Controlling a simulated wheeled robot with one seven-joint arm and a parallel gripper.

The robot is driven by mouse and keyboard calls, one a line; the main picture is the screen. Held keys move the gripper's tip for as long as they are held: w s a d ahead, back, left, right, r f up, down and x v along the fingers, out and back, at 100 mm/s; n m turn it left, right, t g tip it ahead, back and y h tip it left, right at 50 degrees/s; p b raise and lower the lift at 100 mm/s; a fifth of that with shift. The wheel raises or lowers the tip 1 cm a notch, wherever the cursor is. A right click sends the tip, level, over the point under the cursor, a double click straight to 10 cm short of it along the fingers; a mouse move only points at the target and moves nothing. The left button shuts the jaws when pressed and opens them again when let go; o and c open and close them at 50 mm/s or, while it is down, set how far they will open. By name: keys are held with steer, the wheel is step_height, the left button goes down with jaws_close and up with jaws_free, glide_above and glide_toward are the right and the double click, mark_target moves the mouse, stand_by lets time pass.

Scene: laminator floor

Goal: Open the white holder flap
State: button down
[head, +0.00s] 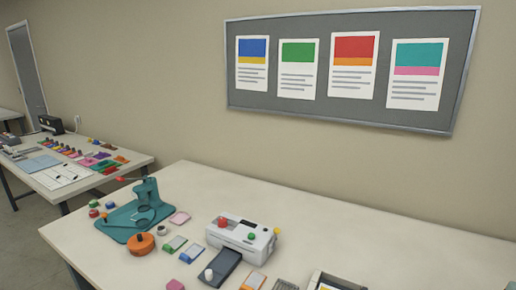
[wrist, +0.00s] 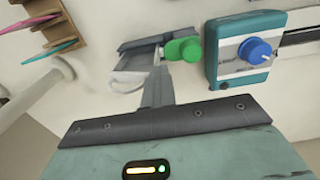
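In the wrist view, a small pale holder-like part (wrist: 133,62) with a dark grey top edge and a white curved piece is at the upper middle. I cannot tell for sure whether it is the white holder or which part is its flap. A green knob (wrist: 184,49) is beside it on the right. My gripper (wrist: 155,72) reaches up from a dark bar. Its fingers look together as one narrow column in front of the holder-like part. Contact cannot be made out. My gripper is not in the head view.
In the wrist view, a teal device (wrist: 242,50) with a blue knob is at right and a wooden rack (wrist: 40,28) at upper left. The head view shows a table with a white machine (head: 243,238), a teal press (head: 138,215) and small items.

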steer(key=shift+s+d+r+p, duration=0.3)
steer(key=shift+d+r+p, duration=0.05)
steer(key=shift+r+p, duration=0.15)
steer(key=shift+s+d+r+p, duration=0.2)
steer(key=shift+d+r+p, duration=0.05)
steer(key=shift+d+p, duration=0.1)
steer(key=shift+s+d+r+p, duration=0.2)
steer(key=shift+d+p, duration=0.1)
steer(key=shift+d, duration=0.05)
steer(key=shift+s+d+r+p, duration=0.25)
steer(key=shift+d+r+p, duration=0.1)
steer(key=shift+d+p, duration=0.2)
steer(key=shift+s+d, duration=0.2)
steer(key=shift+d, duration=0.1)
steer(key=shift+s+d+f, duration=0.15)
steer(key=shift+s+d, duration=0.2)
steer(key=shift+d, duration=0.25)
steer(key=shift+s+d+p, duration=0.2)
steer(key=shift+d+p, duration=0.05)
steer(key=shift+p, duration=0.05)
steer(key=shift+s+d, duration=0.25)
steer(key=shift+d, duration=0.25)
steer(key=shift+s+d, duration=0.2)
steer(key=shift+d, duration=0.3)
